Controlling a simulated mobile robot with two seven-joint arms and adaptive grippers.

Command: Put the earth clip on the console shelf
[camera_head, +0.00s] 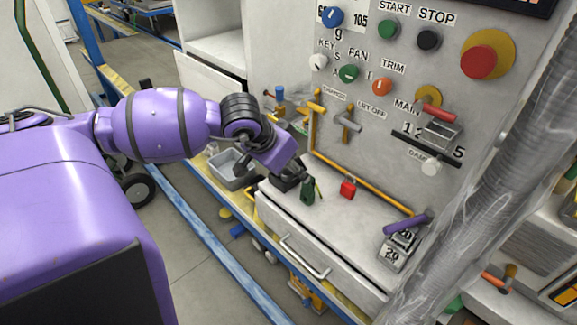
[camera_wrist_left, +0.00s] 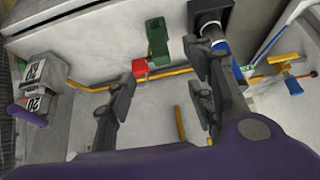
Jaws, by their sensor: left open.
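A dark green piece that looks like the earth clip (camera_head: 308,190) stands on the white console shelf (camera_head: 330,225), near its front left. It also shows in the left wrist view (camera_wrist_left: 157,38), at the top. My left gripper (camera_head: 299,172) is just above and behind this green piece in the head view. Its fingers (camera_wrist_left: 160,80) are spread in the left wrist view, with nothing held between them. Contact with the green piece cannot be judged. My right gripper is in neither view.
A red block (camera_head: 348,188) and grey padlock-like blocks (camera_head: 400,248) with a purple handle sit on the shelf. A black holder (camera_head: 284,181) is left of the green piece. A yellow pipe (camera_head: 365,181) runs along the panel. Shelf between red block and padlocks is clear.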

